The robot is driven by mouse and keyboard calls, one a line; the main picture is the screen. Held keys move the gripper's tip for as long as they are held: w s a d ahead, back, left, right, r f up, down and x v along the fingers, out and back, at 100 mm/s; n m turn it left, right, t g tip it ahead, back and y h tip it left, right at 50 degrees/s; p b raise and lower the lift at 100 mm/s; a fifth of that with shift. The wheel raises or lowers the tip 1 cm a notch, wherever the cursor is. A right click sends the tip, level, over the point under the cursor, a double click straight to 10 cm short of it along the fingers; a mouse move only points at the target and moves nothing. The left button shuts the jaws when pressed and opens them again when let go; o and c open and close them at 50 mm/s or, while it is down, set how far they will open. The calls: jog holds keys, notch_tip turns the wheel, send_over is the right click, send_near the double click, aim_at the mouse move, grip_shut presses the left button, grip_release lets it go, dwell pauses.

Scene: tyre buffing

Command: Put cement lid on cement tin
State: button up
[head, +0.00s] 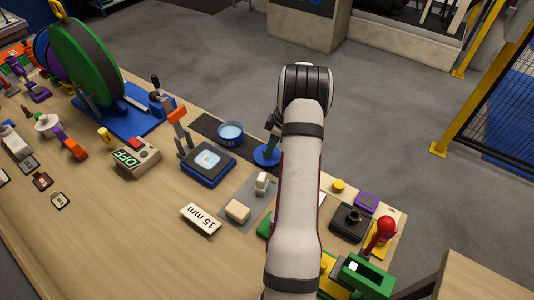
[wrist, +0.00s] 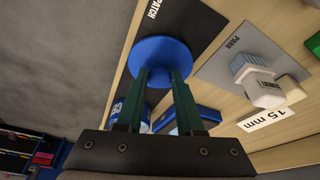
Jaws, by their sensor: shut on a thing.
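The cement tin (head: 230,133) is a blue, round, open tin with pale blue inside, standing on the bench left of my arm. Its blue side with white letters shows partly behind a finger in the wrist view (wrist: 118,108). The cement lid (head: 266,156) is a flat blue disc, to the right of and nearer than the tin in the head view. My gripper (wrist: 160,75) has dark green fingers shut on the lid, which spreads out past the fingertips (wrist: 160,50). The lid is apart from the tin. Whether it touches the bench is unclear.
A pale block (head: 237,210) and a white piece (head: 262,182) lie nearer, by a "15 mm" sign (head: 201,218). A green wheel (head: 85,62) stands far left.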

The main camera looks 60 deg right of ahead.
grip_shut()
jog(key=shift+r, duration=0.1)
jog(key=shift+r, duration=0.7)
notch_tip(320, 180, up, 8)
jog(key=w+r+m+h, duration=0.1)
jog(key=w+m, duration=0.3)
jog(key=w, duration=1.1)
jog(key=shift+s+a+f, duration=0.15)
jog(key=shift+f, duration=1.2)
jog(key=shift+s+a+f, duration=0.1)
jog(key=shift+f, duration=1.2)
